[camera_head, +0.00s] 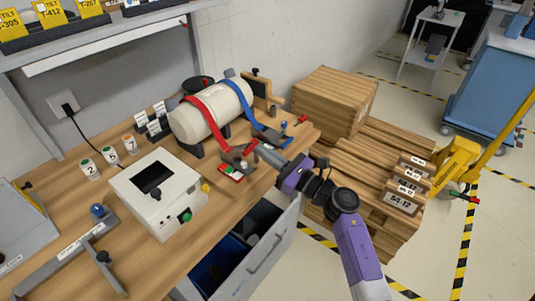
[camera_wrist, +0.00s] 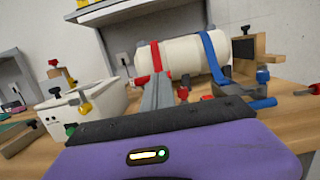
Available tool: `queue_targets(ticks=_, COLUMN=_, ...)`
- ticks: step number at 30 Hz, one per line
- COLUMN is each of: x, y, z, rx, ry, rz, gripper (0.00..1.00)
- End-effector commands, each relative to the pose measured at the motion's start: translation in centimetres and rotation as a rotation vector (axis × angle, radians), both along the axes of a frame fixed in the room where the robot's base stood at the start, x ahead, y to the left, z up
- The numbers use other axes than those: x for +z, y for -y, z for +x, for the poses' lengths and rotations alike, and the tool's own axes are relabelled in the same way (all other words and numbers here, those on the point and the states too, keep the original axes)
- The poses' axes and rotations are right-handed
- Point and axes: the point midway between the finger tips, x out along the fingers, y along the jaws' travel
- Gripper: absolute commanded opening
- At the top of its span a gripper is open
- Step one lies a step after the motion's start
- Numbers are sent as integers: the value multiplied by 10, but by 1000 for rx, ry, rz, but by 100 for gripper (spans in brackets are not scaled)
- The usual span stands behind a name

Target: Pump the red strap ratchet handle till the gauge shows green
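The cream cylinder (camera_head: 190,122) lies on its side on the wooden bench, with the red strap (camera_head: 211,121) around its left part and the blue strap (camera_head: 247,112) around its right. The red strap runs down to a dark ratchet (camera_head: 236,155) at the bench's front. A red piece, perhaps its handle (camera_head: 251,147), shows beside my gripper's tips. My gripper (camera_head: 258,151) reaches in from the right; its grey fingers lie close together in the wrist view (camera_wrist: 158,82). Whether they hold the handle is hidden. A small red-framed unit (camera_head: 235,173), possibly the gauge, sits in front; its reading is too small to tell.
A blue ratchet (camera_head: 278,138) is close to my gripper's right. An open drawer (camera_head: 255,255) juts out below the bench front. Wooden crates (camera_head: 335,98) stand on the floor behind and to the right.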

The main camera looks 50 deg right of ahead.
Motion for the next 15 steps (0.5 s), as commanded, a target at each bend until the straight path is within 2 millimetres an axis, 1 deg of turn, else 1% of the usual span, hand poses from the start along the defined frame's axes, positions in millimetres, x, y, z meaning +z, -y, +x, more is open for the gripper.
queue_targets(ticks=1, x=10, y=-1, z=4, rx=2, ry=2, rz=-2, gripper=0)
queue_targets(ticks=6, x=27, y=-1, z=15, rx=0, ry=2, rz=-3, gripper=0)
queue_targets(ticks=15, x=45, y=-1, z=33, rx=0, ry=2, rz=-1, gripper=0)
